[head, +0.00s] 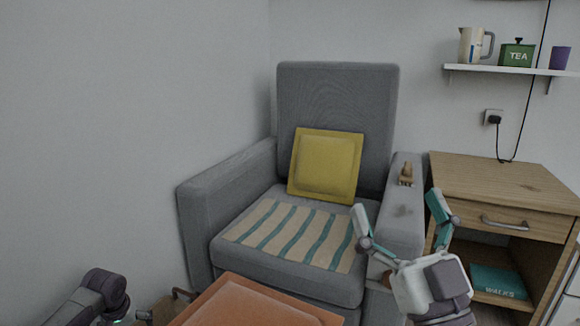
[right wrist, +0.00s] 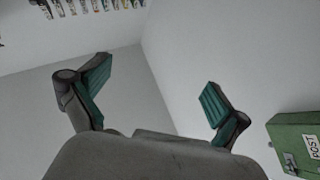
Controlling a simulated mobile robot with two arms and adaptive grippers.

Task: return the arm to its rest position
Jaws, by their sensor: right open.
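My right gripper (head: 400,212) is raised at the lower right of the head view, fingers spread and nothing between them. It appears in front of the armchair's right arm and the wooden side table. In the right wrist view its two teal-padded fingers (right wrist: 158,90) stand wide apart, with only bare wall and a room corner between them. Part of my left arm (head: 100,295) shows at the bottom left of the head view; its gripper is not visible.
A grey armchair (head: 335,95) holds a yellow cushion (head: 326,165) and a striped cloth (head: 290,232). A small brown object (head: 406,175) rests on its right arm. The wooden side table (head: 500,180) has a teal book (head: 498,281) below. A green box (right wrist: 295,145) hangs at right in the wrist view.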

